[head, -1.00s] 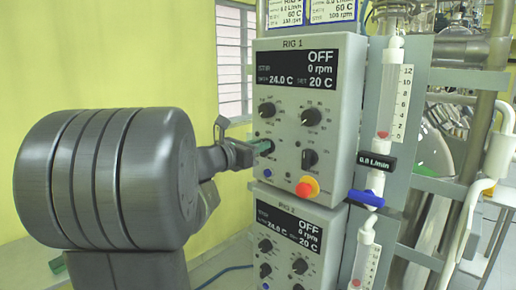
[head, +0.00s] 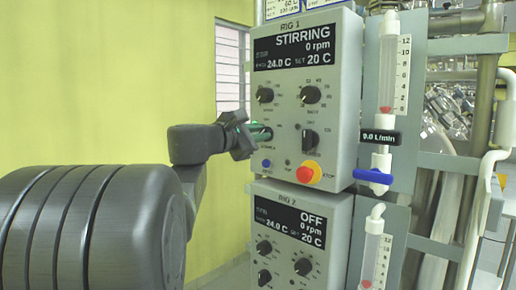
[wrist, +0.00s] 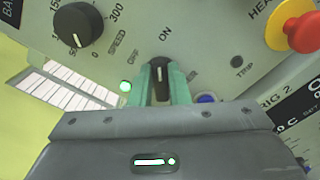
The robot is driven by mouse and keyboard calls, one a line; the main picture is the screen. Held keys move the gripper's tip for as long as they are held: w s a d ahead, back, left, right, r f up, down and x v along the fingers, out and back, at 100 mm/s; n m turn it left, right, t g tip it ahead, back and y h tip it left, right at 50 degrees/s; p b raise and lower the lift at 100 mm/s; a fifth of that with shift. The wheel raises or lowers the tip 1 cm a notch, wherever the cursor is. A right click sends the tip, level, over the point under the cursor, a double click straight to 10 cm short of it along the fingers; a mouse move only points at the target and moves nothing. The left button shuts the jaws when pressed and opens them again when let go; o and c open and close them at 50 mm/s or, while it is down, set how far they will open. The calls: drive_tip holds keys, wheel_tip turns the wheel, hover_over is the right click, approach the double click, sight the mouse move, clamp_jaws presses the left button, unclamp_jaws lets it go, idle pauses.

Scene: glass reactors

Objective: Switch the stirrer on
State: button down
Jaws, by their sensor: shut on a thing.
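The Rig 1 control box (head: 345,120) is pale grey, and its display (head: 293,49) reads STIRRING, 0 rpm, 24.0 C, set 20 C. My gripper (head: 262,133) is at the left side of its panel. In the wrist view the green fingers of my gripper (wrist: 161,88) are shut on the black stirrer switch knob (wrist: 159,72), one on each side. The knob's white line points up toward the ON label (wrist: 165,35); OFF is to the left. A green lamp (wrist: 125,87) glows left of the knob.
The speed knob (wrist: 79,24) is at upper left in the wrist view. A red and yellow stop button (head: 308,172) is below right of my gripper. A blue button (head: 267,163) sits just below it. The Rig 2 box (head: 340,235), reading OFF, hangs underneath.

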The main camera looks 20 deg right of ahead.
drive_tip(key=shift+f+m+b, duration=0.2)
drive_tip(key=shift+m+b, duration=0.9)
drive_tip(key=c, duration=1.4)
unclamp_jaws()
drive_tip(key=shift+r, duration=0.1)
drive_tip(key=shift+s+a, duration=0.1)
drive_tip(key=b+v, duration=0.1)
drive_tip(key=v, duration=1.2)
drive_tip(key=shift+a, duration=0.25)
drive_tip(key=shift+d, duration=0.1)
drive_tip(key=p+x, duration=0.1)
drive_tip(key=x, duration=1.2)
drive_tip(key=shift+d, duration=0.3)
